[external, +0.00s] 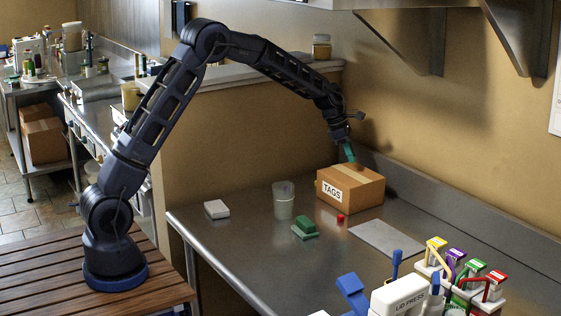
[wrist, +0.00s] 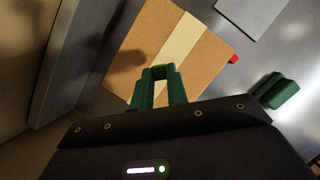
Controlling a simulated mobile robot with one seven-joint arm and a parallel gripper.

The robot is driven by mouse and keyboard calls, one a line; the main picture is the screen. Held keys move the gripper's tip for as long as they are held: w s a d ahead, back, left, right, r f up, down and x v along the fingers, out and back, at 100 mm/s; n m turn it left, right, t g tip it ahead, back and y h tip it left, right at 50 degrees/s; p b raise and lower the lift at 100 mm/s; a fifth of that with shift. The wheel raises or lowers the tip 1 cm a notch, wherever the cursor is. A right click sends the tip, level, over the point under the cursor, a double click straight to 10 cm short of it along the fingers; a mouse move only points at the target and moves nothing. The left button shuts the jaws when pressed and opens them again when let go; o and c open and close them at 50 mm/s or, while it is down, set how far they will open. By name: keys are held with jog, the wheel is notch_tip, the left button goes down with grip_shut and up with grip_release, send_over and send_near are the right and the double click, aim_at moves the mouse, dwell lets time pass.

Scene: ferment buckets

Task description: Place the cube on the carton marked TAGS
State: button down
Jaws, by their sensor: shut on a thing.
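The brown carton marked TAGS (external: 363,192) stands on the steel counter near the wall. Its taped top also fills the middle of the wrist view (wrist: 205,68). My gripper (external: 351,158) points down at the rear of the carton top, with green fingers. In the wrist view my gripper (wrist: 159,78) is shut on a small green thing (wrist: 158,71), which looks like the cube. The fingers hide much of its shape. I cannot tell whether it touches the carton top. A small red block (external: 340,217) sits on the counter at the carton's front; it also shows in the wrist view (wrist: 233,59).
On the counter (external: 240,239) are a white block (external: 216,209), a translucent cup (external: 284,200), a green brush-like thing (external: 305,227) and a grey flat plate (external: 386,238). The wall is close behind the carton.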

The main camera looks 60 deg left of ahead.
aim_at(353, 173)
jog(key=shift+f, duration=1.9)
jog(key=shift+f, duration=0.15)
jog(key=c, duration=1.4)
grip_release()
